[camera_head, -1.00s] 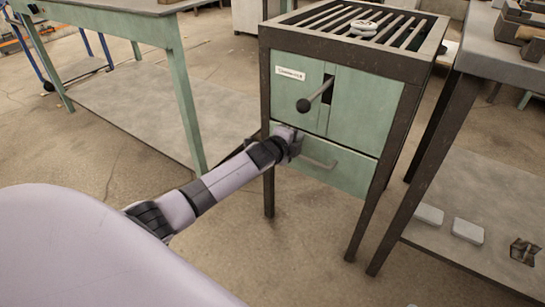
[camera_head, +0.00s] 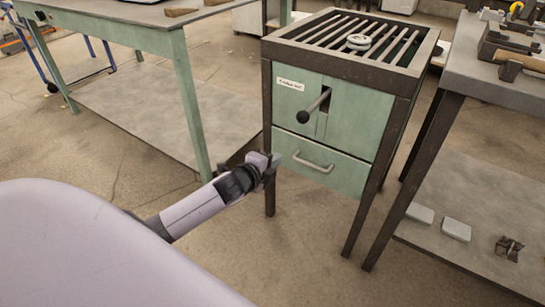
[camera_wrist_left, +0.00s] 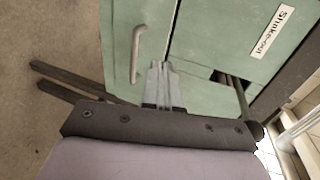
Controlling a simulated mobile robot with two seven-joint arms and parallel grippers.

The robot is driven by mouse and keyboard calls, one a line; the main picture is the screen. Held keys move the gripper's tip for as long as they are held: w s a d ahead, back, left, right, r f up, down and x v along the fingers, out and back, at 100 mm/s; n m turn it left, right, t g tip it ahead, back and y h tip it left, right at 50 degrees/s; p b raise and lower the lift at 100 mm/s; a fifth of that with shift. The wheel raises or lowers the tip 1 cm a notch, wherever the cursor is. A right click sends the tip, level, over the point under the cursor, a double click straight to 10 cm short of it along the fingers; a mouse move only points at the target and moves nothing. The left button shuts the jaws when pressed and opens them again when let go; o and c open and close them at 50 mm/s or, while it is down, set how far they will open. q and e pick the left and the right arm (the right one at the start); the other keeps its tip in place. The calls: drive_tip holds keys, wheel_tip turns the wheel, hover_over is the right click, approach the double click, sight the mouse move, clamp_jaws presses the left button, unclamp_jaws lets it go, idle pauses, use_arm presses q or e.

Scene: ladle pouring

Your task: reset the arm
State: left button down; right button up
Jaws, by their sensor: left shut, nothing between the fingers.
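My right gripper is in neither view.
The shake-out cabinet (camera_head: 350,110) has a slotted top with a small round pale object (camera_head: 358,42) on it. A green table (camera_head: 110,20) stands left, a grey workbench (camera_head: 500,70) right. Bare floor (camera_head: 290,260) lies in front.

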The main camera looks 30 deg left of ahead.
use_arm(q)
drive_tip(key=shift+s+r, duration=0.1)
drive_tip(key=shift+s, duration=0.25)
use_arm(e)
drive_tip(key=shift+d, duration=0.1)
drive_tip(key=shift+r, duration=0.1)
use_arm(q)
drive_tip(key=s+d+r+n+g+p, duration=0.1)
drive_tip(key=s+d+r+n+p, duration=0.3)
drive_tip(key=s+p, duration=0.4)
drive_tip(key=s+d+r+n+g+h+p, duration=0.1)
drive_tip(key=s+d+r+n+p, duration=0.3)
drive_tip(key=s+p, duration=0.5)
drive_tip(key=s+d+r+n+g+h+p, duration=0.1)
drive_tip(key=s+d+r+n+g+p, duration=0.1)
drive_tip(key=s+d+r+n+p, duration=0.3)
drive_tip(key=s+r+n+p, duration=0.2)
drive_tip(key=s+p, duration=0.2)
drive_tip(key=shift+s+n, duration=0.25)
drive_tip(key=shift+n, duration=0.15)
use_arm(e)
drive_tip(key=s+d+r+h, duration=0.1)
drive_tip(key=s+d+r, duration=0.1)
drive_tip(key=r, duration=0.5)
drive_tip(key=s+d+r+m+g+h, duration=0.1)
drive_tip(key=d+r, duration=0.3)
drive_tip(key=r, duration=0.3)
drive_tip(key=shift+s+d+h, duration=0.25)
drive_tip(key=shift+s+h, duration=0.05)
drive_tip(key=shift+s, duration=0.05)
